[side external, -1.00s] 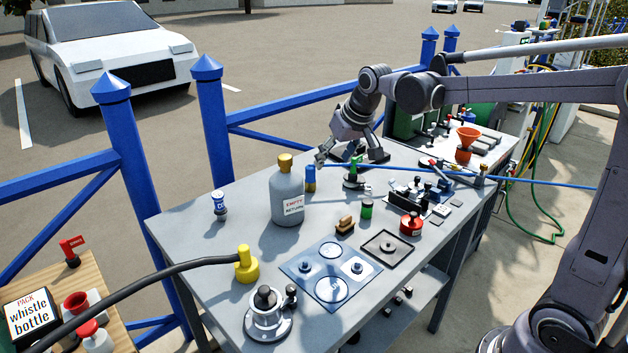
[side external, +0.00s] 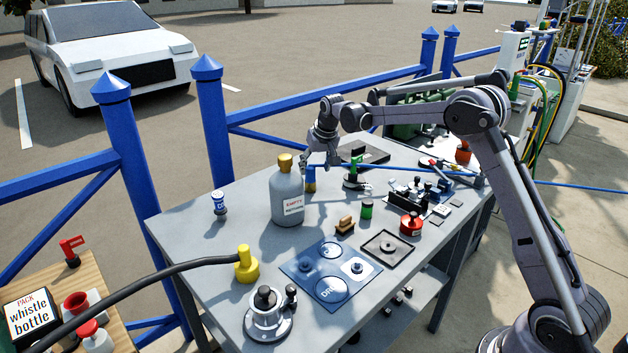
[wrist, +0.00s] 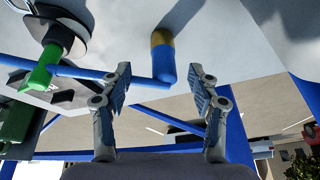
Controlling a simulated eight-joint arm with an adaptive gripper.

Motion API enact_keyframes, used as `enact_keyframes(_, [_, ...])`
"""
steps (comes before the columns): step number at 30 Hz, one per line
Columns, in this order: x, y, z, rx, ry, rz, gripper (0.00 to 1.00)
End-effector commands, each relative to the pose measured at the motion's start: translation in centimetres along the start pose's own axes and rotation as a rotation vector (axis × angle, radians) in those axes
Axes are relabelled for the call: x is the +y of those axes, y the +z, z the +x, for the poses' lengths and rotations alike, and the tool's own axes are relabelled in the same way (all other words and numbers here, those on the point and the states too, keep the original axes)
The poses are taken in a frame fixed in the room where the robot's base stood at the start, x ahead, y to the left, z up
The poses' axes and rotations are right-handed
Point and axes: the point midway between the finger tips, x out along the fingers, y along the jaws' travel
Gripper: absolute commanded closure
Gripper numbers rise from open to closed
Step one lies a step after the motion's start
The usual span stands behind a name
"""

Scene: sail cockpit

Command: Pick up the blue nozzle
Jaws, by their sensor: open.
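The blue nozzle (wrist: 163,70) stands in a yellow collar (wrist: 161,37) on the grey table, with a thin blue line running from it to the left in the wrist view. My gripper (side external: 319,160) is open and close to the nozzle. In the wrist view, which is upside down, the nozzle appears between the two spread fingertips and a little beyond them. I cannot tell any contact.
The grey bottle (side external: 287,200) with a yellow cap stands close by on the left. A green-handled fitting (wrist: 45,68) is beside the blue line. Blue railing (side external: 330,92) runs behind.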

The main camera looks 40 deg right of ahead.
Motion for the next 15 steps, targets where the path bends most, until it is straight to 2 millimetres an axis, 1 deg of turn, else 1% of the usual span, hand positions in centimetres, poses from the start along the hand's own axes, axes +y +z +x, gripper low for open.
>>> enact_keyframes(1, [0.0, 0.0, 0.7, 0.0, 0.0, 0.0, 0.39])
enact_keyframes(3, [0.0, 0.0, 1.4, 0.001, 0.0, 0.0, 0.39])
enact_keyframes(10, [-0.1, 0.0, 2.9, 0.0, -0.001, 0.0, 0.39])
enact_keyframes(15, [-0.4, 0.0, 5.3, 0.001, -0.001, -0.001, 0.39])
